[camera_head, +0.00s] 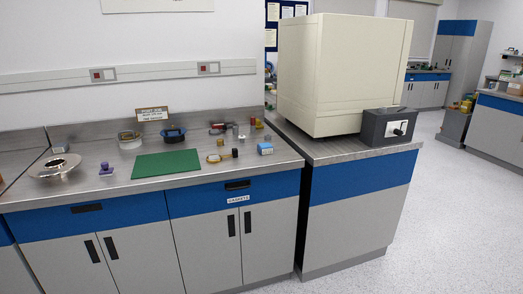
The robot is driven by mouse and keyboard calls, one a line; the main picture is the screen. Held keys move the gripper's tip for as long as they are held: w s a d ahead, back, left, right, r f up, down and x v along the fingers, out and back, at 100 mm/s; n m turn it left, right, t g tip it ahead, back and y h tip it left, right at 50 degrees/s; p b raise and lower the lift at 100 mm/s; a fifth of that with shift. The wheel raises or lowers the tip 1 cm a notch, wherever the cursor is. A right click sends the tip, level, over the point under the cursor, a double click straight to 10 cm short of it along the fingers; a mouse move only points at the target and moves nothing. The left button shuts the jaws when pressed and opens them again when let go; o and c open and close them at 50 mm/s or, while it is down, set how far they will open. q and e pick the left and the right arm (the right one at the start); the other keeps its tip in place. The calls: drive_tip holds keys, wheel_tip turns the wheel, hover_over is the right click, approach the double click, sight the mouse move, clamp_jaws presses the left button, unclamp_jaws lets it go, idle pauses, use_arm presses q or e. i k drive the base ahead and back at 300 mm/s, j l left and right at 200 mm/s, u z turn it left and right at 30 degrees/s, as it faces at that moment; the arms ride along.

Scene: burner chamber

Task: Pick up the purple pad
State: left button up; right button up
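A small purple object (106,170) stands on the steel counter (95,190), left of the green mat. It is the only purple thing I can make out, and it is too small to tell its exact shape. Nothing touches it, and it stands apart from the round metal dish on its left. Neither my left gripper nor my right gripper shows in the head view.
The green mat (166,163) lies flat beside the purple object. A round metal dish (54,166), a blue-rimmed bowl (173,135), a small sign (152,114) and several small items share the counter. A large beige box (325,75) and a grey control box (388,126) stand to the right.

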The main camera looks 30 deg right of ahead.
sight(106, 171)
drive_tip(key=i+l+u, duration=0.1)
drive_tip(key=i+u, duration=0.15)
drive_tip(key=u, duration=0.2)
drive_tip(key=i+l+u, duration=0.15)
drive_tip(key=u, duration=0.25)
